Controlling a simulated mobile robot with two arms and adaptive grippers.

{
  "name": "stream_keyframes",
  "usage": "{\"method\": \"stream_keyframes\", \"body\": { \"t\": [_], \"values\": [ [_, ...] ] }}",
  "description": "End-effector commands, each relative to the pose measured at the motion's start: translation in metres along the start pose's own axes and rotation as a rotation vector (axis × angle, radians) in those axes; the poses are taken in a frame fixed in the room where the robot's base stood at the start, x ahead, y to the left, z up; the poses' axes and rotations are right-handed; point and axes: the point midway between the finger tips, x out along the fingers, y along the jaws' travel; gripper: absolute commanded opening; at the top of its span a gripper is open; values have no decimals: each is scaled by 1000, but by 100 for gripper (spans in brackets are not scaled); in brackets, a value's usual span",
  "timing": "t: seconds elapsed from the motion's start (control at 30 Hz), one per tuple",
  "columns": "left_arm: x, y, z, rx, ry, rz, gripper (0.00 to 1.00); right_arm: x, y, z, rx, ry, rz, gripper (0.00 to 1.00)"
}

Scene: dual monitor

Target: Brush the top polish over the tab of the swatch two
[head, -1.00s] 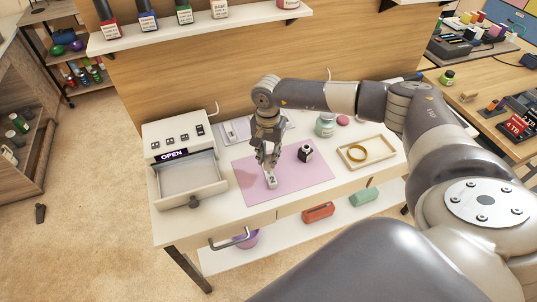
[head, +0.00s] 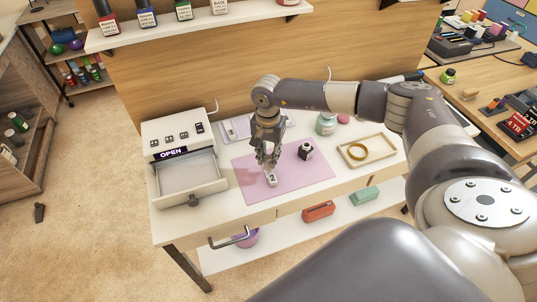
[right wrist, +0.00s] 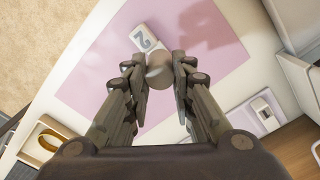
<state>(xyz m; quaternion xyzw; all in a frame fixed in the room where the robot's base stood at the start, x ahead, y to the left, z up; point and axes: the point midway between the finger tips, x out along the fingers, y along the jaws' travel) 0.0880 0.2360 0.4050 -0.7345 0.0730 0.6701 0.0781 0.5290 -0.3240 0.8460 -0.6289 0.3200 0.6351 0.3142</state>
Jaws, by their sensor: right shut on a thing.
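The swatch two (head: 271,180), a small white block marked 2, lies on the pink mat (head: 306,180). It also shows in the right wrist view (right wrist: 145,40). My right gripper (head: 268,161) is directly above the swatch's far end, pointing down. In the right wrist view its fingers (right wrist: 160,80) are shut on a round, brownish cap (right wrist: 159,71), seen end-on. The brush under the cap is hidden, so I cannot tell whether it touches the tab. A small dark bottle with a white label (head: 306,151) stands on the mat to the right. My left gripper is out of view.
A white box with an OPEN display (head: 175,148) and pulled-out drawer (head: 190,190) stands left of the mat. A wooden tray (head: 382,151) with a gold ring is at right. A greenish jar (head: 326,123) stands behind. A shelf of bottles (head: 220,20) hangs above.

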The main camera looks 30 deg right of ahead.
Motion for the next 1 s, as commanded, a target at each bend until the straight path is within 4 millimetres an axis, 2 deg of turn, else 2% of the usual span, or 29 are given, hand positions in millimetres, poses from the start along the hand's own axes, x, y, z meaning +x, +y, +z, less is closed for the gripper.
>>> {"method": "stream_keyframes", "body": {
  "t": [1.0],
  "values": [
    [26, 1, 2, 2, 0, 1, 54, 2, -15, -21, 0, 0, -2, 0]
  ]
}}
